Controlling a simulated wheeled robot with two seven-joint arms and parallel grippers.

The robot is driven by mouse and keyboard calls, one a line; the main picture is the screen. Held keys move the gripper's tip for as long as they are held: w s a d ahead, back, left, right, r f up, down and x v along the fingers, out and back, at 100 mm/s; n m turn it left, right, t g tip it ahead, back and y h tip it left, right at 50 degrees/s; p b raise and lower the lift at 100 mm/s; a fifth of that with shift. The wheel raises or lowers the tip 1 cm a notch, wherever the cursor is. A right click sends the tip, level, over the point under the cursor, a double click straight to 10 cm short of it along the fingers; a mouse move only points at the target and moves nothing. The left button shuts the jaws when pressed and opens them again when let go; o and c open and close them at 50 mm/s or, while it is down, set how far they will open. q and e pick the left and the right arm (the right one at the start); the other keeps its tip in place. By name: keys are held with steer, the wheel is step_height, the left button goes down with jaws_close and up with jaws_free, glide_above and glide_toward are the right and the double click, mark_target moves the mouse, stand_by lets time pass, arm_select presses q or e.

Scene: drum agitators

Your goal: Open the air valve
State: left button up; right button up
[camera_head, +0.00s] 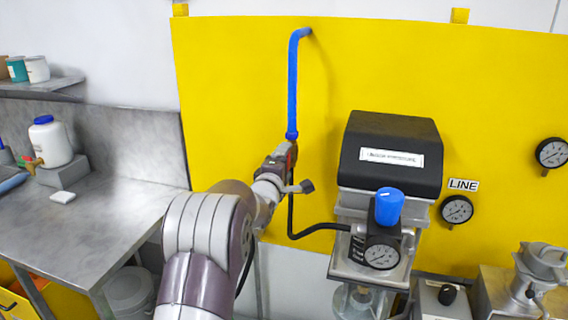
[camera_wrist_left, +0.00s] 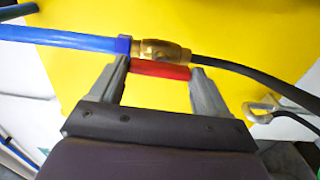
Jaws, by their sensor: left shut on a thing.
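The air valve is a small brass body (camera_wrist_left: 160,50) with a red lever handle (camera_wrist_left: 160,71), in the left wrist view. It sits in line between a blue air pipe (camera_wrist_left: 60,38) and a black hose (camera_wrist_left: 240,74). The red handle lies roughly parallel to the pipe line. My left gripper (camera_wrist_left: 158,68) is closed on the red handle, one finger at each end of it. In the head view my left gripper (camera_head: 284,152) is at the lower end of the blue pipe (camera_head: 293,90), and my arm mostly hides the valve. My right gripper is not in view.
A yellow panel (camera_head: 235,80) stands behind the pipe. A black-topped machine (camera_head: 390,145) with a blue knob (camera_head: 389,206) and a gauge (camera_head: 381,256) stands to the right. A metal bench (camera_head: 100,215) with a white bottle (camera_head: 50,142) is at the left.

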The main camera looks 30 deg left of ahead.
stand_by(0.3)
arm_select(q)
steer(key=o, duration=1)
steer(key=b+v, duration=0.4)
steer(key=v, duration=0.8)
steer(key=shift+s+f, duration=0.1)
steer(key=shift+s, duration=0.25)
